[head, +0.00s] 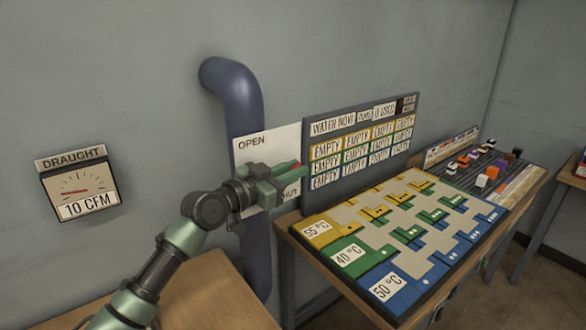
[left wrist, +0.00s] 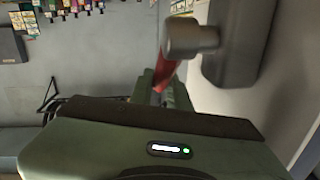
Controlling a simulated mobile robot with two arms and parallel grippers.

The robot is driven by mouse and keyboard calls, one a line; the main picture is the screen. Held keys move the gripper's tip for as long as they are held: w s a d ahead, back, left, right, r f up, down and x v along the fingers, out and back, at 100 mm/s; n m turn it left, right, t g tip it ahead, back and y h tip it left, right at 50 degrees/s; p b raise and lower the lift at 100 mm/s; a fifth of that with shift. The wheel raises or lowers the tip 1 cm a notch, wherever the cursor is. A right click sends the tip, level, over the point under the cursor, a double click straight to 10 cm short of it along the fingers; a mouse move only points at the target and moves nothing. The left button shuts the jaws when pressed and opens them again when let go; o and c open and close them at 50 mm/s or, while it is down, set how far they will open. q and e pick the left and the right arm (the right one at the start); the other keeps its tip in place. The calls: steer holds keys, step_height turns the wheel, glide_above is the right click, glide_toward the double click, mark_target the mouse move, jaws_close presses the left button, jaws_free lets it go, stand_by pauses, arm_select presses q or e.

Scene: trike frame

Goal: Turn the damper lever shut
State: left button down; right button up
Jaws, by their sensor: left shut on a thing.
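The damper lever has a red handle. Its red tip (head: 297,164) shows just beyond my left gripper (head: 277,182) in the head view. In the left wrist view the red handle (left wrist: 166,65) runs from a grey hub (left wrist: 192,35) down between my green fingers (left wrist: 160,92). My left gripper is shut on the handle. Behind it is a white plate (head: 250,157) marked OPEN at its top left and, partly hidden, SHUT at its lower right. The handle's exact angle is hard to tell behind the gripper. My right gripper is not in view.
A blue-grey duct pipe (head: 235,88) runs down the wall behind the plate. A draught gauge (head: 80,188) reads 10 CFM. To the right, a table holds an upright board (head: 362,125) with EMPTY labels and a coloured panel (head: 390,250). A bare wooden top (head: 215,295) lies below my arm.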

arm_select(q)
steer(key=shift+w+r+p, duration=0.1)
steer(key=shift+r+p, duration=0.05)
steer(key=shift+p, duration=0.2)
step_height(320, 180, down, 6)
steer(key=w+d+m+g+y+p, duration=0.1)
steer(key=g+y+p, duration=0.4)
steer(key=p, duration=0.6)
steer(key=shift+d+g+y, duration=0.3)
steer(key=shift+g+y, duration=0.1)
steer(key=shift+y, duration=0.5)
steer(key=shift+f, duration=0.35)
steer(key=c, duration=1.3)
jaws_free()
steer(key=shift+c, duration=0.2)
steer(key=shift+w, duration=0.15)
steer(key=shift+r, duration=0.1)
